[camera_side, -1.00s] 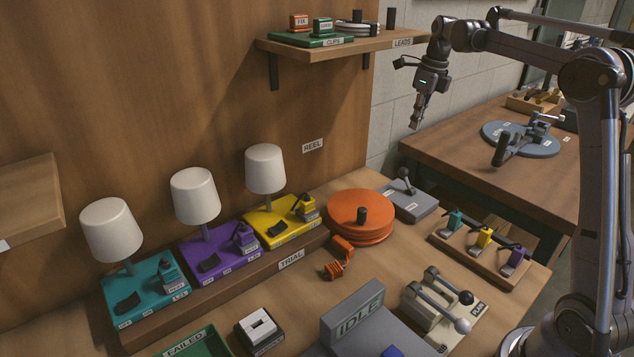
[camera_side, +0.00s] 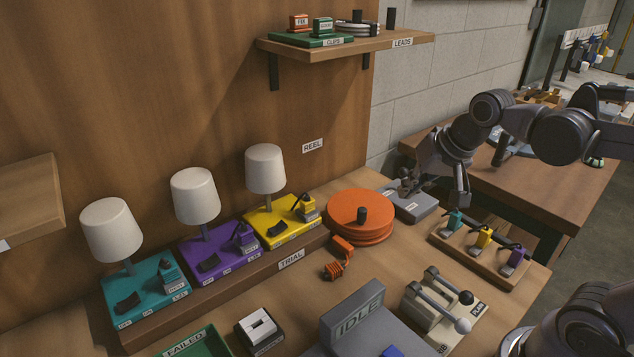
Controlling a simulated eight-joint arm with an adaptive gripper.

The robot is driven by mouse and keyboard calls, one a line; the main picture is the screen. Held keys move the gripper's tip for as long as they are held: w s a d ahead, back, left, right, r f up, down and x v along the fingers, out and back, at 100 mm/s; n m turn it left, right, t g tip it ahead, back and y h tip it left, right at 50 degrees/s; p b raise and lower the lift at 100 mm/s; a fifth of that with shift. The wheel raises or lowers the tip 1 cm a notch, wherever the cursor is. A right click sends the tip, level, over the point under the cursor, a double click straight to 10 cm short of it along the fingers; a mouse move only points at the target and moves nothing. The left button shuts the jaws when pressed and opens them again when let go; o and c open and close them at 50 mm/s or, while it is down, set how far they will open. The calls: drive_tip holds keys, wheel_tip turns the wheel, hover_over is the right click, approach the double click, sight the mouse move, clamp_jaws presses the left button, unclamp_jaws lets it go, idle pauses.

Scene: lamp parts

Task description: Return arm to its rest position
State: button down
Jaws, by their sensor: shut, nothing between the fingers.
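My gripper (camera_side: 461,195) points down at the right, above the table between the grey lever box and the rack of coloured clips. It is shut and empty. My arm comes in from the right edge, bent low over the second table. The grey lever box (camera_side: 418,207) is partly hidden behind my wrist. Three lamps stand on the raised ledge at the left: one on a teal base (camera_side: 147,290), one on a purple base (camera_side: 218,252) and one on a yellow base (camera_side: 284,222). All have white shades.
An orange reel (camera_side: 360,212) lies right of the lamps. A clip rack (camera_side: 480,250), a two-lever box (camera_side: 440,312) and a grey IDLE block (camera_side: 355,318) stand toward the front. A LEADS shelf (camera_side: 350,48) juts from the wall above. A second table (camera_side: 550,190) is behind my arm.

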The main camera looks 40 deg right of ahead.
drive_tip(key=s+a+f+n+t, duration=0.1)
drive_tip(key=s+a+f+n, duration=0.1)
drive_tip(key=s+f+n, duration=0.1)
drive_tip(key=s+n, duration=0.1)
drive_tip(key=n, duration=0.1)
drive_tip(key=shift+a+f+n, duration=0.3)
drive_tip(key=shift+a+f, duration=0.05)
drive_tip(key=shift+f, duration=0.05)
drive_tip(key=c, duration=1.9)
unclamp_jaws()
drive_tip(key=shift+s+a+f+n, duration=0.15)
drive_tip(key=shift+f+n, duration=0.1)
drive_tip(key=shift+n, duration=0.15)
drive_tip(key=o, duration=0.5)
drive_tip(key=shift+a, duration=0.1)
drive_tip(key=o, duration=1.4)
drive_tip(key=shift+g+y, duration=0.3)
drive_tip(key=shift+g, duration=0.4)
drive_tip(key=w+r, duration=0.1)
drive_tip(key=a+r, duration=0.1)
drive_tip(key=w+r, duration=0.1)
drive_tip(key=shift+w+a+r, duration=0.25)
drive_tip(key=shift+w+a, duration=0.1)
drive_tip(key=w+a+r+g, duration=0.6)
drive_tip(key=w+a, duration=0.2)
drive_tip(key=w, duration=0.1)
wheel_tip(320, 180, down, 10)
drive_tip(key=shift+s+d+r, duration=0.2)
drive_tip(key=shift+r, duration=0.1)
